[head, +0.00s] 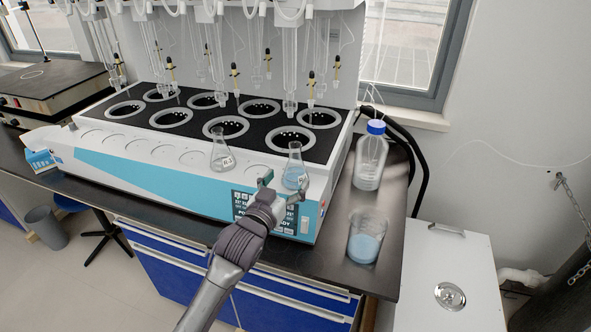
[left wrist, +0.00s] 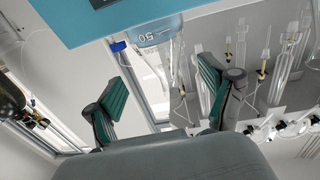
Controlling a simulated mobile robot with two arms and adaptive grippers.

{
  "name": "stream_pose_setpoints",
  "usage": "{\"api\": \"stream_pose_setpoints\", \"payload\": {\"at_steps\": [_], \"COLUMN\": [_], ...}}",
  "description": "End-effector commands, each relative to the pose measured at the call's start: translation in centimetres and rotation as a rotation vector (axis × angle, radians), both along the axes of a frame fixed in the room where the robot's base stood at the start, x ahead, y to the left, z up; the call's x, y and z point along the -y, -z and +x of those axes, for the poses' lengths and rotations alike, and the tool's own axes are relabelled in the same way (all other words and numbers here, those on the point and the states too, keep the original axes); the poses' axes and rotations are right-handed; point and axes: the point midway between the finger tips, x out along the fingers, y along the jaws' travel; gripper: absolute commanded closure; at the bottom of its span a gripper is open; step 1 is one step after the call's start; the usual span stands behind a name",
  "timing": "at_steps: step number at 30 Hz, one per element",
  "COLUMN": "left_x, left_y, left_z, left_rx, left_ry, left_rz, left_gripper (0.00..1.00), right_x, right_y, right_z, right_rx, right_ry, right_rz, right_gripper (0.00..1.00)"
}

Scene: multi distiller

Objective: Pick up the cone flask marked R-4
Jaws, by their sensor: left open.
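A cone flask with pale blue liquid (head: 294,172) stands on the front ledge of the distiller near its right end. Its label is partly hidden by my gripper, so I cannot read the full mark. My left gripper (head: 284,188) is open just in front of the flask, fingers spread to either side. In the left wrist view the flask's base (left wrist: 155,36) shows upside down, beyond the open fingers (left wrist: 163,72), with nothing held. An empty-looking cone flask (head: 221,153) with a small label, hard to read, stands to its left. My right gripper is not in view.
The distiller (head: 130,162) has several round heating wells, with glass tubes hanging above. A blue-capped bottle (head: 370,165) and a beaker of blue liquid (head: 365,240) stand on the dark bench to the right. A white box (head: 450,262) is beyond the bench end.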

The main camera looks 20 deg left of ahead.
Motion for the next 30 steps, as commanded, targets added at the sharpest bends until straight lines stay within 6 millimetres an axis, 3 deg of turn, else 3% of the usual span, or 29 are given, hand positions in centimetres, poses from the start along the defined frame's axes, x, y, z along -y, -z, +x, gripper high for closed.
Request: {"api": "stream_pose_setpoints", "payload": {"at_steps": [8,16,25,30], "left_x": [0.1,0.2,0.3,0.3], "left_y": [-0.1,0.0,0.2,0.2], "left_z": [2.3,6.1,6.6,6.5], "left_rx": [-0.001,-0.001,-0.001,-0.001], "left_ry": [0.000,0.000,0.001,0.001], "left_rz": [0.001,0.001,0.001,0.001], "left_gripper": [0.17,0.17,0.17,0.44], "right_x": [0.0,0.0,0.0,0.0], "right_y": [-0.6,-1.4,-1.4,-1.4], "right_z": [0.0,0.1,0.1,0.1], "right_rx": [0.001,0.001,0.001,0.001], "right_ry": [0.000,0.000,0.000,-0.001], "right_rz": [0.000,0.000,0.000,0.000], "right_gripper": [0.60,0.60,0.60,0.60]}}
